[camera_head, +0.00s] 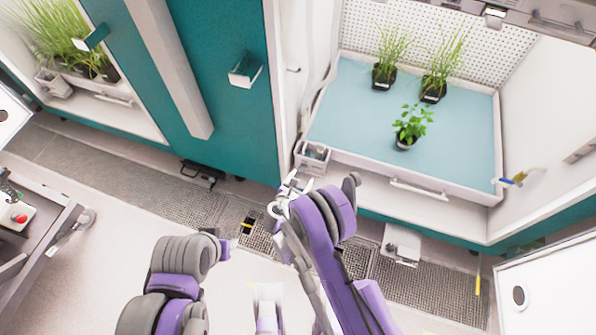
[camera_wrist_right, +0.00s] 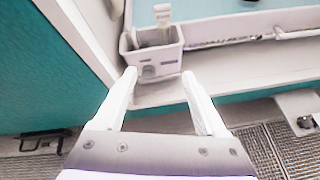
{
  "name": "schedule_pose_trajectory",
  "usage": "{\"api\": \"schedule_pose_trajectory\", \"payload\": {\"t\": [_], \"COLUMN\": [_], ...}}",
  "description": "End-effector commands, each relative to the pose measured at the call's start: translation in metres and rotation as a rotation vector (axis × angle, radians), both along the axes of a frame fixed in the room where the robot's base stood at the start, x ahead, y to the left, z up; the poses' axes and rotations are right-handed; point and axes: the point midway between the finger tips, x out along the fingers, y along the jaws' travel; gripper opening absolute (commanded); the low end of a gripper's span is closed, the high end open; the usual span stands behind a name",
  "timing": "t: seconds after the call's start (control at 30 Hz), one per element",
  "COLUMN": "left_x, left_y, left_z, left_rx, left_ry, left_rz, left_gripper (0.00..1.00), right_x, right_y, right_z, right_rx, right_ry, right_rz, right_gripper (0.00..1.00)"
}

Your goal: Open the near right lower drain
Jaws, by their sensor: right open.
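A small valve with a blue handle and a brass-yellow body (camera_head: 515,180) sticks out at the right front corner of the blue-topped tray (camera_head: 340,115) in the right chamber; it looks like the drain. Whether it is open cannot be told. My right gripper (camera_head: 297,184) is open and empty, below the tray's left front corner, far left of the valve. In the right wrist view its fingers (camera_wrist_right: 158,75) are spread, with a grey-white holder box (camera_wrist_right: 152,58) beyond them. The valve is outside that view. My left arm shows at the bottom; its gripper cannot be made out.
Several potted plants stand on the tray. The holder box (camera_head: 313,157) sits at the tray's left front corner, and a white handle (camera_head: 418,189) is on the front. A white floor box (camera_head: 402,245) stands below. A white panel (camera_head: 550,290) is at lower right. A cart (camera_head: 35,225) stands left.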

Motion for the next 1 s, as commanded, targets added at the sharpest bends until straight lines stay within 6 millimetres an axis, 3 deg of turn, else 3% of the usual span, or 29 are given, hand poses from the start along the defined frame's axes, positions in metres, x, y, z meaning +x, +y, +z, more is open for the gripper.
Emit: {"api": "schedule_pose_trajectory", "payload": {"t": [0.03, 0.2, 0.43, 0.8, 1.0], "left_x": [0.002, 0.003, 0.004, 0.007, 0.007], "left_y": [0.000, 0.000, 0.000, 0.000, 0.000], "left_z": [-0.011, -0.021, -0.025, -0.038, -0.041], "left_rx": [0.000, 0.000, 0.000, 0.000, 0.000], "left_ry": [0.003, 0.005, 0.005, 0.005, 0.004], "left_rz": [0.000, 0.000, 0.000, 0.000, 0.000], "left_gripper": [0.42, 0.42, 0.42, 0.42, 0.42], "right_x": [-0.004, -0.015, -0.007, 0.053, 0.072], "right_y": [0.010, 0.025, 0.024, 0.004, -0.002], "right_z": [-0.027, -0.062, -0.074, -0.100, -0.108], "right_rx": [-0.056, -0.187, -0.223, -0.219, -0.219], "right_ry": [-0.002, -0.011, -0.013, -0.014, -0.013], "right_rz": [0.042, 0.128, 0.147, 0.144, 0.145], "right_gripper": [0.74, 0.74, 0.74, 0.74, 0.74]}}
